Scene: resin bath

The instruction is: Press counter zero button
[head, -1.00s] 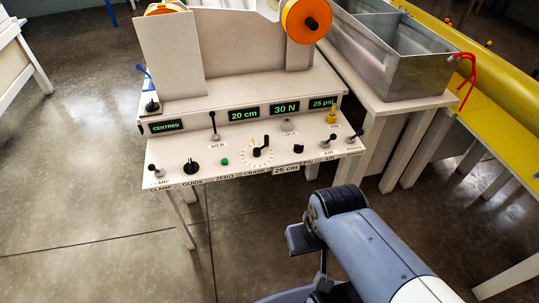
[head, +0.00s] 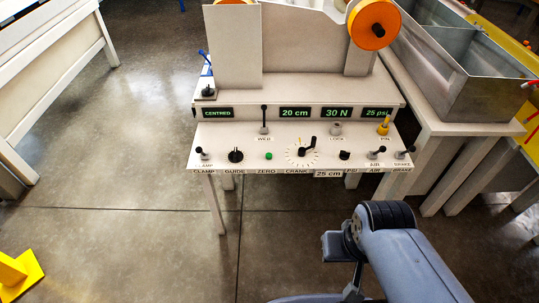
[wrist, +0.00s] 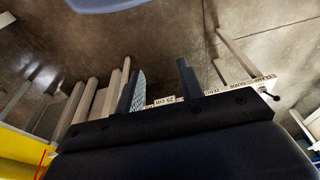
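The zero button (head: 269,156) is a small green button on the white sloping control panel (head: 222,140), above the label ZERO in the head view. It stands between the black guide knob (head: 235,155) and the crank dial (head: 302,152). My gripper (wrist: 161,88) is open and empty in the wrist view, its two dark fingers apart. Behind the fingers the panel's front edge with its labels shows, and the button itself cannot be made out there. In the head view my arm is at the lower right, in front of and below the panel, apart from the button.
Displays (head: 296,112) read CENTRED, 20 cm, 30 N and 25 psi. Several levers stick up, including the web lever (head: 264,120) and clamp lever (head: 201,154). A metal bath (head: 480,95) stands at right, a white table (head: 60,80) at left.

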